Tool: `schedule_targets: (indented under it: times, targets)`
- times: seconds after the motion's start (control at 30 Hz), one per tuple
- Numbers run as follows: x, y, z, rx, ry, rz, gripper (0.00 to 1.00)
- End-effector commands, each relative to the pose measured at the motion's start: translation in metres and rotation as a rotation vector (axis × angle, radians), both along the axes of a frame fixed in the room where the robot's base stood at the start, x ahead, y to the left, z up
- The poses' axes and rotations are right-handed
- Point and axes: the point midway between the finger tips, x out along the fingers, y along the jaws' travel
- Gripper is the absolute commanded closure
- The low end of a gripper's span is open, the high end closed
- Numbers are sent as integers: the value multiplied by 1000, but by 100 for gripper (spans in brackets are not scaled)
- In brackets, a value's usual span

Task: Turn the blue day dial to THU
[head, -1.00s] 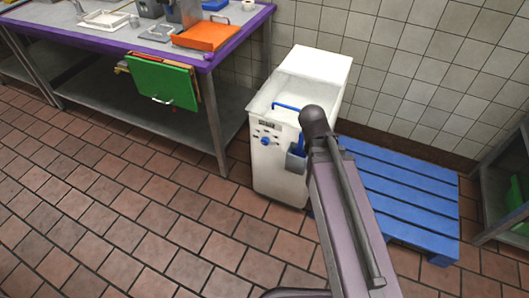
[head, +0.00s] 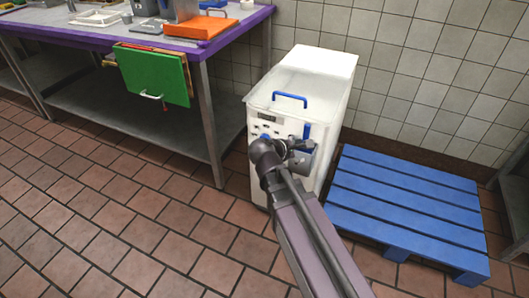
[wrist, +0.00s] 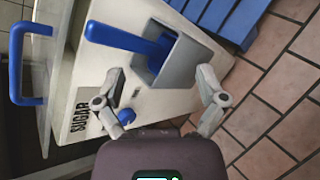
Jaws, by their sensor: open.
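The blue day dial (wrist: 126,116) is on the front of a white bin (head: 318,62). It is a small round knob beside a SUGAR label (wrist: 85,116) that appears sideways in the wrist view. In the wrist view my gripper (wrist: 160,72) is open and empty, its fingers spread. The dial appears just inside the left finger, and I cannot tell whether they touch. In the head view my gripper (head: 302,150) is at the bin's front, where my arm partly covers the dial. The day markings and the dial's setting are too small to read.
A grey holder (wrist: 170,62) with a blue scoop (wrist: 122,38) is on the bin front beside the dial. The bin's lid has a blue handle (head: 289,97). A blue pallet (head: 400,205) lies right of the bin. A purple-edged table (head: 225,28) stands left.

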Motion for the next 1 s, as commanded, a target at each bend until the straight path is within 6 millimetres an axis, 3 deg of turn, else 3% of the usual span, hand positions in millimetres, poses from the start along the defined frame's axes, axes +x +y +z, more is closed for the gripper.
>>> schedule_targets:
  times: [0.03, 0.6, 1.0]
  targets:
    - [3, 9, -17, -42, -2, 38, 10]
    - [15, 104, -74, -581, -18, 406, 10]
    - [10, 162, -97, -890, -37, 554, 10]
